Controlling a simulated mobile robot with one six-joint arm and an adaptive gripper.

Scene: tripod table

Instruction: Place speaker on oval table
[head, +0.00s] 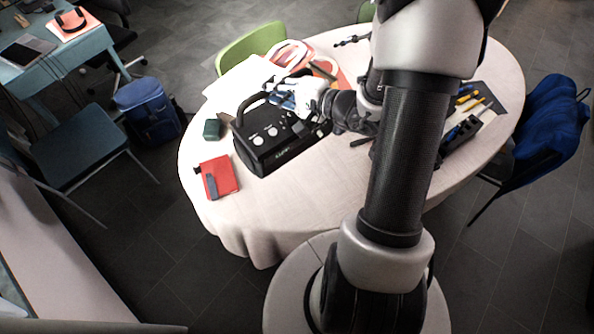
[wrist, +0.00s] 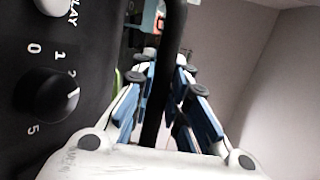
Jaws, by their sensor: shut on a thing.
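The speaker (head: 270,142) is a black box with a carry handle and pale round knobs. It is at the left part of the oval table (head: 300,208), which has a pale cloth; I cannot tell whether its base touches the cloth. My gripper (head: 284,97) is at the top of the speaker, shut on its handle. In the wrist view, the black handle (wrist: 165,75) runs between the blue-padded fingers of my gripper (wrist: 170,95). The speaker's front with a dial (wrist: 50,95) fills the left side there. My arm hides part of the table.
A red notebook (head: 219,176) and a small dark green box (head: 212,129) lie left of the speaker. Yellow-handled tools (head: 470,98) lie at the table's right. A green chair (head: 250,45) stands behind, and a blue jacket (head: 548,125) hangs at the right. Bare cloth shows in front of the speaker.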

